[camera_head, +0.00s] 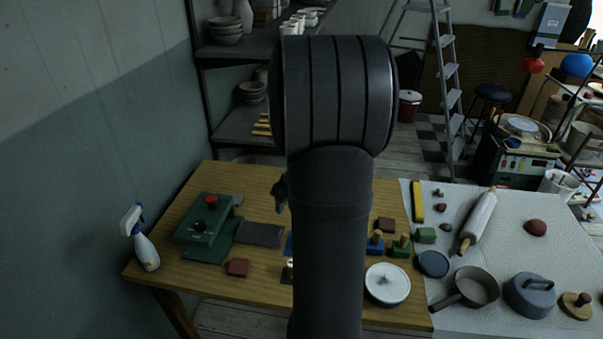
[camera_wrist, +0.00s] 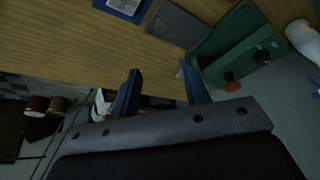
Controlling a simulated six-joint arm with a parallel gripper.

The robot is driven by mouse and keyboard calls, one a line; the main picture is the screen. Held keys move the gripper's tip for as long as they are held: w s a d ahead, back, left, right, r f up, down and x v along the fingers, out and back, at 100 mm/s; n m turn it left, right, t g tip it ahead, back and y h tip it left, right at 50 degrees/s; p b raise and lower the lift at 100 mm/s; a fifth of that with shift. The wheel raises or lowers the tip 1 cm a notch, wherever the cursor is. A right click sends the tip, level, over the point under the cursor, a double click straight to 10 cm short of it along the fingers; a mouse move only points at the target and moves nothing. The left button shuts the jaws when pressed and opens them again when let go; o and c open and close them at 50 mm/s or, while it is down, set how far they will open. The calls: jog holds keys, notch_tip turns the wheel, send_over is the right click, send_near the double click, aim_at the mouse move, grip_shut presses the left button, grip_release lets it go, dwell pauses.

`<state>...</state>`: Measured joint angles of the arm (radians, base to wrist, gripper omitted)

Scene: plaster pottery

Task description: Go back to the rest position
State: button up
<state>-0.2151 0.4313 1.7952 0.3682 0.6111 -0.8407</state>
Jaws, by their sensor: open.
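My gripper (camera_wrist: 161,84) shows in the wrist view with its two blue-grey fingers spread apart and nothing between them. It is over the wooden table (camera_wrist: 70,40), near the table's edge. In the head view my own arm stands upright in the middle and hides most of the gripper. A small dark part (camera_head: 280,192) shows at the arm's left side. I cannot tell the exact height of the gripper above the table.
A green device (camera_head: 205,228) with a red knob and a spray bottle (camera_head: 141,240) stand at left. Blocks, a white-lidded pot (camera_head: 387,284), a saucepan (camera_head: 470,287) and a rolling pin (camera_head: 478,220) stand or lie at right. Shelves (camera_head: 235,50) rise behind.

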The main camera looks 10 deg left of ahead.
jog(key=x, duration=1.7)
jog(key=shift+w+f, duration=0.1)
jog(key=shift+f, duration=0.1)
jog(key=v, duration=1.8)
jog(key=x, duration=1.8)
send_over(241, 228)
jog(key=s+d, duration=0.2)
jog(key=shift+w+a+r, duration=0.15)
jog(key=shift+w+r, duration=0.05)
jog(key=shift+r, duration=0.1)
jog(key=v, duration=1.4)
jog(key=shift+r, duration=0.3)
jog(key=shift+s+f, duration=0.1)
